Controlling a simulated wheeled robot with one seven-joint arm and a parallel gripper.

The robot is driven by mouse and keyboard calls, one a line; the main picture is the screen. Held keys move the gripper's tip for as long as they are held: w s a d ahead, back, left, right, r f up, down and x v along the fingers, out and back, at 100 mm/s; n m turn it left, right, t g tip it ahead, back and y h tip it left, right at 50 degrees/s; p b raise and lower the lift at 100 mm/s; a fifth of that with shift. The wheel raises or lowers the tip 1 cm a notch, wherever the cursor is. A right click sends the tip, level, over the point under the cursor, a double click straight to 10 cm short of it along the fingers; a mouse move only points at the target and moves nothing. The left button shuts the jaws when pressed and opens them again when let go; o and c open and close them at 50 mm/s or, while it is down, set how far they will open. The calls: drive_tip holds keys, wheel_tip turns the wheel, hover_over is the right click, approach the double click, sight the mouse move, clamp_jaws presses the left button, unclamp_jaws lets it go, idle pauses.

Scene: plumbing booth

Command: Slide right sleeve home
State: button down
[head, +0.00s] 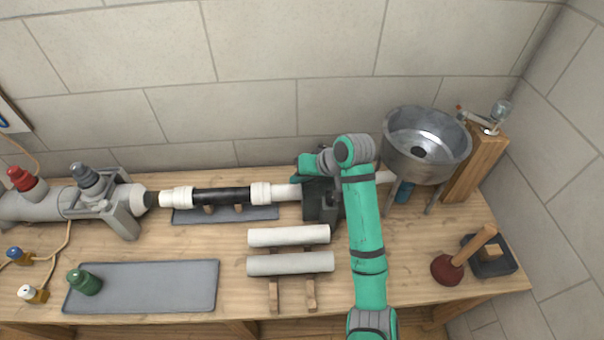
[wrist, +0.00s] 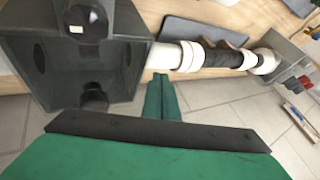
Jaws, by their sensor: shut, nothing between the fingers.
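The right sleeve (head: 262,193) is a white collar at the right end of the black pipe (head: 222,195), beside a white pipe stub (head: 287,192). It also shows in the wrist view (wrist: 189,57), where the black pipe (wrist: 222,58) runs out of its far side. The left sleeve (head: 182,196) is a similar white collar at the black pipe's other end. My gripper (wrist: 160,80) is shut and empty. Its green fingertips are close to the white stub, on the dark-box side of the right sleeve; contact cannot be told. The head view partly hides the fingertips.
A dark grey box (wrist: 75,55) stands right of the stub, close to my gripper. Two loose white pipes (head: 290,263) lie on wooden rests in front. A metal basin (head: 425,145) stands at the right. A plunger (head: 455,262) and a grey mat (head: 150,287) are on the bench.

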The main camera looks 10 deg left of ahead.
sight(266, 186)
drive_tip(key=x, duration=0.4)
drive_tip(key=shift+s+a+f, duration=0.1)
drive_tip(key=shift+a, duration=0.25)
drive_tip(key=shift+s+a, duration=0.15)
drive_tip(key=shift+a, duration=0.35)
drive_tip(key=shift+s+a, duration=0.15)
drive_tip(key=shift+a, duration=0.4)
drive_tip(key=shift+s+a, duration=0.15)
drive_tip(key=shift+a, duration=0.45)
drive_tip(key=shift+s+a, duration=0.2)
drive_tip(key=shift+a, duration=0.35)
drive_tip(key=shift+s+a, duration=0.15)
drive_tip(key=shift+a, duration=0.4)
drive_tip(key=d, duration=0.3)
drive_tip(key=w+d, duration=0.1)
drive_tip(key=shift+w+d+r, duration=0.1)
drive_tip(key=shift+d+r, duration=0.15)
drive_tip(key=shift+r, duration=0.05)
drive_tip(key=v, duration=0.9)
drive_tip(key=shift+r, duration=0.2)
